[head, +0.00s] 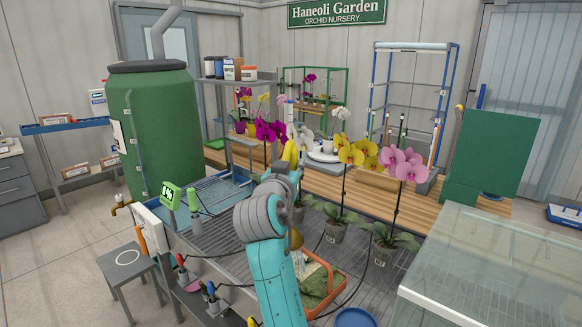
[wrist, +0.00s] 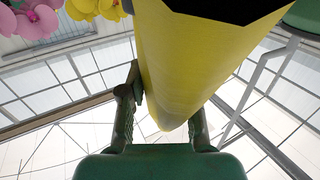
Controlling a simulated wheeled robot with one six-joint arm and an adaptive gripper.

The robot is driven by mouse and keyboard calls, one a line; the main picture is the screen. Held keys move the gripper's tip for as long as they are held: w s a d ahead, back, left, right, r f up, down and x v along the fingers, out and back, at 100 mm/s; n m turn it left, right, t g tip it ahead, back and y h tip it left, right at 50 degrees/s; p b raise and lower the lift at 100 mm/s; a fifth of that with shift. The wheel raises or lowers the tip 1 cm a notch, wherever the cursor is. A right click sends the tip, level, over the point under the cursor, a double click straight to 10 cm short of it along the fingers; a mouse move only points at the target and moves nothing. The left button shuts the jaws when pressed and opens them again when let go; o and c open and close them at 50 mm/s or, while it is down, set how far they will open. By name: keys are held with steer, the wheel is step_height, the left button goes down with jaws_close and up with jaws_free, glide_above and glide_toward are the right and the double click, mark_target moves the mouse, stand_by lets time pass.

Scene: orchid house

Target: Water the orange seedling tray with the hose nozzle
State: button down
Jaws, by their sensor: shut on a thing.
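My gripper (wrist: 160,128) is shut on a yellow tapered thing (wrist: 195,50) with a dark wide end; I cannot tell if it is the hose nozzle. In the head view the yellow thing (head: 290,152) shows at the raised end of my arm, above the bench. An orange open container (head: 334,292) with green contents stands low behind my arm, partly hidden by it. I cannot make out whether it is the seedling tray. Small nozzle-like tools, one red (head: 180,261) and one blue (head: 211,289), hang at the bench's front edge with dark hoses.
Potted orchids with yellow (head: 351,152) and pink (head: 402,165) flowers stand close right of my arm. A glass-topped case (head: 490,265) fills the front right. A grey stool (head: 128,260) stands front left.

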steer(key=shift+a, duration=0.1)
steer(key=w+a, duration=0.5)
steer(key=w, duration=0.1)
steer(key=shift+a, duration=0.3)
steer(key=shift+d, duration=0.1)
stand_by(2.1)
